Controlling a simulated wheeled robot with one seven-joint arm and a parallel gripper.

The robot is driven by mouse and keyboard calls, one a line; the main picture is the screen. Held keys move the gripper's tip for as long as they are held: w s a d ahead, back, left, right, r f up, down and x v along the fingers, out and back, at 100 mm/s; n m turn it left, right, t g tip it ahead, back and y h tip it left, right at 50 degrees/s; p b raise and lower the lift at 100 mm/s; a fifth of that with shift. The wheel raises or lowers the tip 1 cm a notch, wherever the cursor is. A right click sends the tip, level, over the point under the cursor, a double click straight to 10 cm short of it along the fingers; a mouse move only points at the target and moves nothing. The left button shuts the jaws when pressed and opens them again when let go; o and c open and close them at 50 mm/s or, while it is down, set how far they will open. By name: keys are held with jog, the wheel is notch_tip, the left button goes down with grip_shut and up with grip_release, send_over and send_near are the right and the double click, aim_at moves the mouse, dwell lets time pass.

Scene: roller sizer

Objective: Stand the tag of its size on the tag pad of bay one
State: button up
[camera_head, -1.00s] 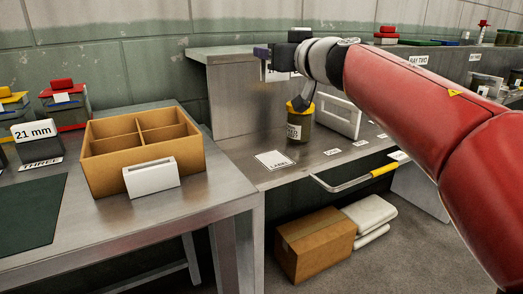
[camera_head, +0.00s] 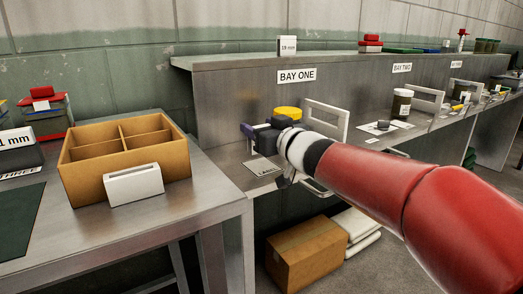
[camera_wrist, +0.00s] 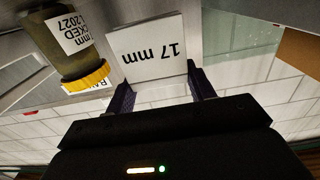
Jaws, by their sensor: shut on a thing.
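My gripper (camera_head: 248,132) is low at bay one, over the bench near the white tag pad (camera_head: 262,168). In the wrist view its two purple fingers (camera_wrist: 161,88) are shut on a white tag (camera_wrist: 148,48) reading "17 mm", upside down in that picture. The head view hides most of this tag behind my gripper. A jar with a yellow lid (camera_head: 288,113) stands just behind my gripper. The jar also shows in the wrist view (camera_wrist: 62,45), close beside the tag, with its label partly cut off. I cannot tell whether the tag touches the pad.
A tag reading "19 mm" (camera_head: 287,46) stands on the ledge above the BAY ONE sign (camera_head: 297,76). On the left table are a cardboard divider box (camera_head: 85,180) and a white holder (camera_head: 134,186). Bay two lies to the right.

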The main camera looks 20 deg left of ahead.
jog(key=b, duration=0.2)
send_over(262, 167)
notch_tip(262, 167, down, 4)
jog(key=shift+f, duration=0.2)
jog(key=o, duration=1)
jog(key=p+v, duration=0.1)
jog(key=v, duration=1.1)
jog(key=s+d+f+m+t+h, duration=0.1)
jog(key=d+f+m+h, duration=0.25)
jog(key=d+h, duration=0.45)
jog(key=s+d+f+m+t+h, duration=0.15)
jog(key=d+m+h, duration=0.3)
jog(key=d, duration=0.75)
jog(key=s+d+f+g, duration=0.2)
jog(key=s+f, duration=0.2)
jog(key=s, duration=0.2)
jog(key=s+d+f+m+g+h, duration=0.1)
jog(key=s+f+g, duration=0.2)
jog(key=s+f, duration=0.2)
jog(key=s+d+f+m+g, duration=0.1)
jog(key=s+d+f+g, duration=0.1)
jog(key=s, duration=0.5)
jog(key=shift+s+d+f+g, duration=0.2)
jog(key=shift+f+g, duration=0.2)
jog(key=shift+f, duration=0.2)
jog(key=shift+s+d+f+g, duration=0.15)
jog(key=shift+f+g, duration=0.2)
jog(key=shift+f, duration=0.25)
